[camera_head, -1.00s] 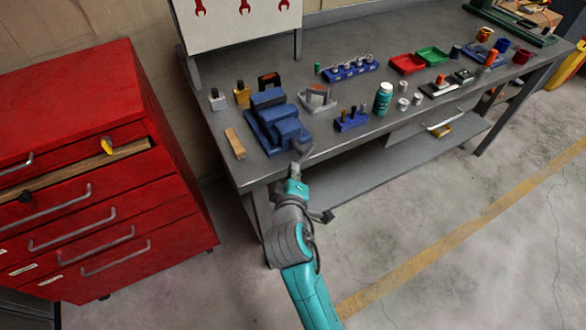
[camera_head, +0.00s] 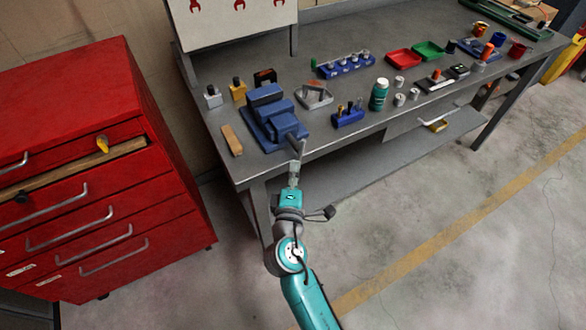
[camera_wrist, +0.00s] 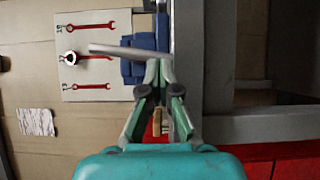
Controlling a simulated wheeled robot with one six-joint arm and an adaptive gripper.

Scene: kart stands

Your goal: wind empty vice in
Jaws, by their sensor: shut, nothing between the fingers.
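The blue vice (camera_head: 268,112) stands at the left front of the grey bench, with no workpiece visible in it. Its grey handle bar (camera_head: 297,146) sticks out at the bench's front edge. In the wrist view the vice (camera_wrist: 146,42) lies just beyond my fingertips and the handle bar (camera_wrist: 115,50) crosses in front of it, to the left. My gripper (camera_head: 294,168) is just below and in front of the handle. In the wrist view my gripper (camera_wrist: 160,66) is shut and empty, its tips close to the bar; I cannot tell whether they touch it.
A wooden strip (camera_head: 232,140) lies left of the vice. A blue holder (camera_head: 348,118), a green bottle (camera_head: 379,94) and a grey tray (camera_head: 314,96) stand to its right. A red drawer cabinet (camera_head: 95,170) is at the left. The floor in front is clear.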

